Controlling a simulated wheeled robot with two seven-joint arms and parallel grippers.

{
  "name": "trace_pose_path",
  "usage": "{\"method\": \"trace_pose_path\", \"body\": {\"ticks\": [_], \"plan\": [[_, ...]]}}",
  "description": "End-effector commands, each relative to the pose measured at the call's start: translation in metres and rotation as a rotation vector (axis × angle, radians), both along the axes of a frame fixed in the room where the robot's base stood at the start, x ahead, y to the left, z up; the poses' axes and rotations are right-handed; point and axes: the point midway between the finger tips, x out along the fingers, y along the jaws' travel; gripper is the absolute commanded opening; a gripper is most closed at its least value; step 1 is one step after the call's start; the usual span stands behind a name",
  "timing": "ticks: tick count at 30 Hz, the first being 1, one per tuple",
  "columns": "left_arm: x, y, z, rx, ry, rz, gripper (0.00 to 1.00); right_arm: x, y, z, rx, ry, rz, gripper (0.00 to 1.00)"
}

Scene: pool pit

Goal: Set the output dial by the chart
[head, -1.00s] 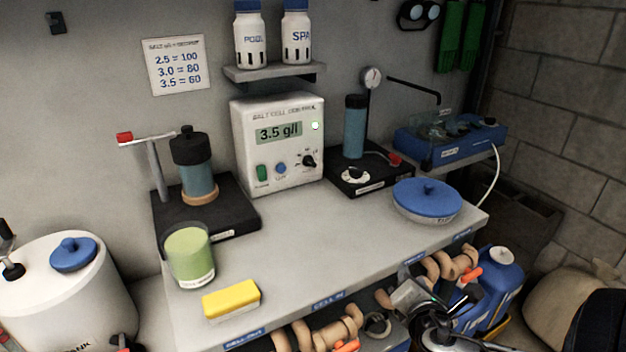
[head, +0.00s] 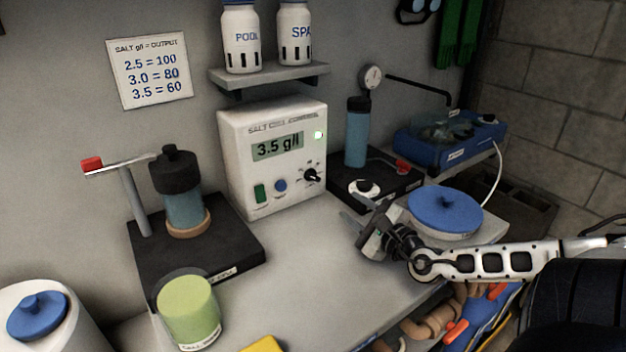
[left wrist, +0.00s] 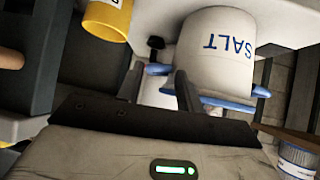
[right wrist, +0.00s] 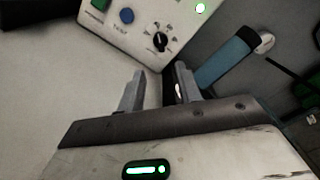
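The white control box (head: 240,185) shows 3.5 g/l on its display (head: 278,146), with a green light lit. Its black output dial (head: 311,175) is at the lower right of the face and also shows in the right wrist view (right wrist: 161,42). Its exact setting is too small to read. The wall chart (head: 150,72) reads 2.5 = 100, 3.0 = 80, 3.5 = 60. My right gripper (head: 361,212) is open and empty above the bench, below and right of the dial, apart from it. My left gripper (left wrist: 160,85) is open near a white SALT container (left wrist: 215,45), outside the head view.
A green switch (head: 259,193) and blue button (head: 280,186) sit left of the dial. Right of the box is a black stand with a blue cylinder (head: 357,135); a blue-lidded dish (head: 445,210) is near my right arm. A green cup (head: 188,310) stands front left. Mid-bench is clear.

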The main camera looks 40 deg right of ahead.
Motion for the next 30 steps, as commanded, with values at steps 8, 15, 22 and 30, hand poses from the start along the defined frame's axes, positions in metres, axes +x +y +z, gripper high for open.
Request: {"method": "trace_pose_path", "body": {"ticks": [8,15,22,30], "plan": [[-0.006,-0.003,-0.008,-0.006,0.015,-0.004,0.36,0.039,-0.005,0.001,0.004,-0.008,-0.002,0.35],[-0.002,-0.004,-0.003,-0.009,0.0,-0.006,0.36,0.073,-0.009,0.002,0.006,-0.008,-0.004,0.35],[0.001,-0.003,-0.003,-0.007,-0.008,-0.007,0.36,0.108,-0.012,0.001,0.005,-0.006,-0.003,0.35],[0.003,-0.003,-0.006,-0.007,-0.011,-0.009,0.36,0.135,-0.015,0.0,0.005,-0.003,-0.001,0.35]]}}
